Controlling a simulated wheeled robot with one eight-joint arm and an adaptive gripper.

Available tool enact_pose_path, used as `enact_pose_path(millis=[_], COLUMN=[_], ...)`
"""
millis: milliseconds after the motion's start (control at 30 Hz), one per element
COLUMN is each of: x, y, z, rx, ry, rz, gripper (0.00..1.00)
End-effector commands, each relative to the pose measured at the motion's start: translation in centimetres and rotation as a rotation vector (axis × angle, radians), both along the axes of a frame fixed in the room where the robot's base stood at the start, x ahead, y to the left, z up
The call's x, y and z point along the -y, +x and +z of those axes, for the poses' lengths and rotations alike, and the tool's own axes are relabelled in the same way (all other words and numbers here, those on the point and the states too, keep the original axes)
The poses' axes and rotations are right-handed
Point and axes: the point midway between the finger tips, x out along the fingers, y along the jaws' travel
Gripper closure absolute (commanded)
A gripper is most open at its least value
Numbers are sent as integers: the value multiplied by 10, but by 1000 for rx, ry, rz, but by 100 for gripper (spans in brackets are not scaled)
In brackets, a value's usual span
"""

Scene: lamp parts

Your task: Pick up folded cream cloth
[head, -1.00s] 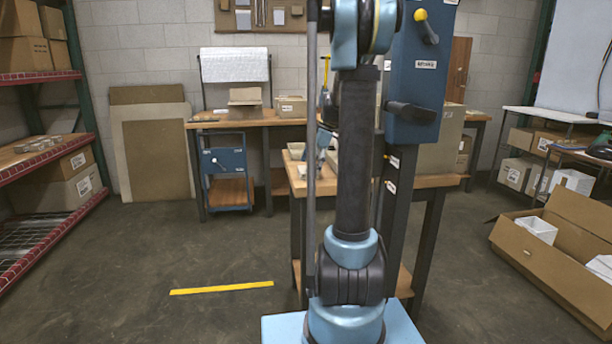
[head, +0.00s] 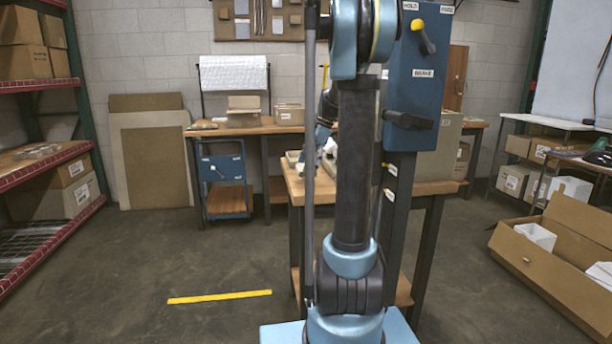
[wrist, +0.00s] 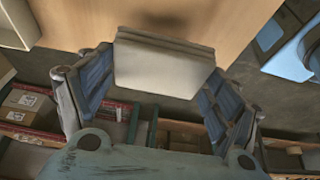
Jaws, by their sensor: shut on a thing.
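The folded cream cloth (wrist: 160,68) is a pale, flat, layered block between my gripper's two blue-padded fingers in the wrist view. My gripper (wrist: 162,72) is shut on it, with a finger at each side. The cloth appears to be off the wooden table top (wrist: 85,22), and a dark shadow lies on the wood beyond it. In the head view my arm hides most of the gripper and the cloth, above the near wooden table (head: 432,188).
A blue post (head: 415,75) with handles stands close at the right of my arm. The back workbench (head: 255,126) holds boxes. An open carton (head: 555,255) lies on the floor at right. A red-edged shelf (head: 45,160) stands at left. The left floor is clear.

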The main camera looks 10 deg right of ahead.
Motion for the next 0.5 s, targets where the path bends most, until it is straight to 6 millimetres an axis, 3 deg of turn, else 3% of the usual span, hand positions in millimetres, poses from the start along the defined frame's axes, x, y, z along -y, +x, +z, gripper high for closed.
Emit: enact_pose_path(millis=[300,500], x=[0,0], y=[0,0], z=[75,112], rx=[0,0], ry=[0,0], rz=[0,0], gripper=[37,37])
